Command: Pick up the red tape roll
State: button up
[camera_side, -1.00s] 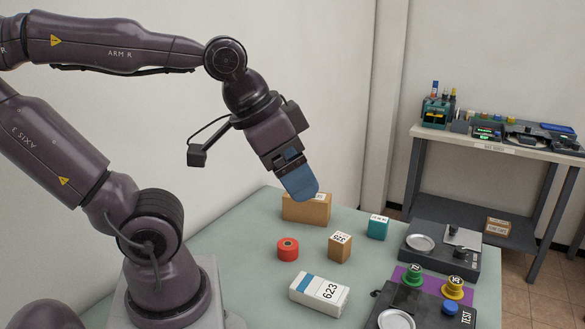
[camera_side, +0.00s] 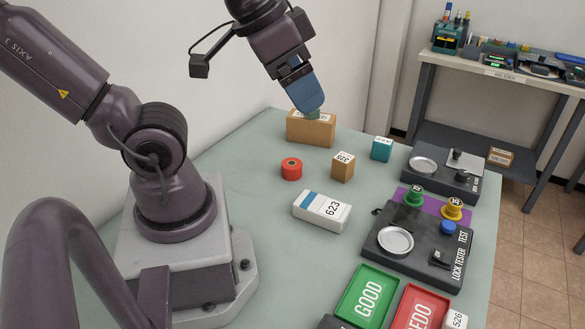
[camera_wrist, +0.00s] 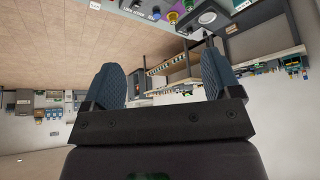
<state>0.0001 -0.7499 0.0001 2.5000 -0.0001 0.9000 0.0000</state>
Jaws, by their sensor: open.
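The red tape roll (camera_side: 291,169) lies flat on the green-grey table, left of the small brown box, in the side view. My gripper (camera_side: 312,110) is above and behind it, in front of the larger cardboard box in the picture, tilted down to the right. The gripper covers part of that box's top; I cannot tell whether they touch. In the wrist view both blue fingers of my gripper (camera_wrist: 163,85) are spread apart with nothing between them. The tape roll is not seen in the wrist view.
A larger cardboard box (camera_side: 311,131), a small brown box (camera_side: 343,167), a teal box (camera_side: 381,149) and a white box (camera_side: 321,210) marked 623 stand around the roll. A lock tester (camera_side: 419,250) and green (camera_side: 366,297) and red (camera_side: 419,306) trays are at the right and front.

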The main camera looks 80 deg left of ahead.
jog(key=shift+o, duration=0.6)
